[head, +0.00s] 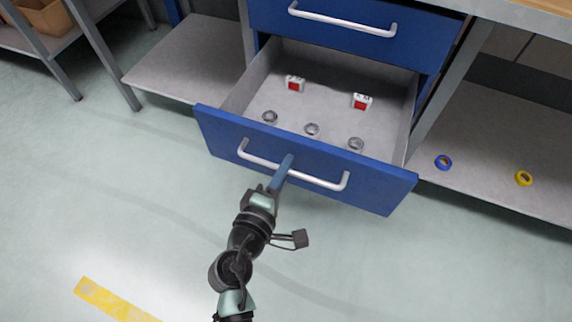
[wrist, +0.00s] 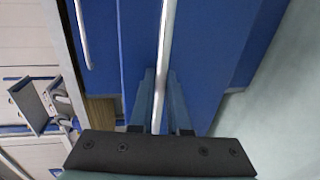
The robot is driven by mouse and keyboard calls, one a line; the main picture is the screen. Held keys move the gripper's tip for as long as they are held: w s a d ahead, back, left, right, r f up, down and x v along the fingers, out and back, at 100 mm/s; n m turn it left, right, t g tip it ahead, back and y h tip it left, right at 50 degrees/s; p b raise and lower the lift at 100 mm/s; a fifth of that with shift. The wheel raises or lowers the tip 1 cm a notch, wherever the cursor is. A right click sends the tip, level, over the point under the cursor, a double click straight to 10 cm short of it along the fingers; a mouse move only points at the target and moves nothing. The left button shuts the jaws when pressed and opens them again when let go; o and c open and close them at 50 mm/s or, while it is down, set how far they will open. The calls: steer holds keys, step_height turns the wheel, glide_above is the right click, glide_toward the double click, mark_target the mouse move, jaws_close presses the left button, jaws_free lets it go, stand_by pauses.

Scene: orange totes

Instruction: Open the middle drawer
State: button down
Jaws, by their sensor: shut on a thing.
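The middle drawer (head: 215,131) is blue with a grey inside and stands pulled well out of the cabinet. Its silver bar handle (head: 322,182) runs across the front panel. My gripper (head: 285,166) is at the middle of this handle, shut on it. In the wrist view the handle (wrist: 165,50) passes between the two fingers of my gripper (wrist: 160,85). Inside the drawer lie two small red and white boxes (head: 361,101) and three grey rings (head: 312,129).
A closed blue drawer (head: 345,38) with its own silver handle is directly above. Grey shelves flank the cabinet; the right one (head: 480,150) carries a blue tape roll (head: 443,162) and a yellow one (head: 523,178). The floor (head: 120,220) in front is clear.

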steer(key=shift+a, duration=0.1)
steer(key=c, duration=0.9)
jaws_free()
steer(key=shift+s, duration=0.15)
steer(key=p+v, duration=0.2)
steer(key=v, duration=1)
steer(key=shift+s+a, duration=0.1)
steer(key=shift+s, duration=0.25)
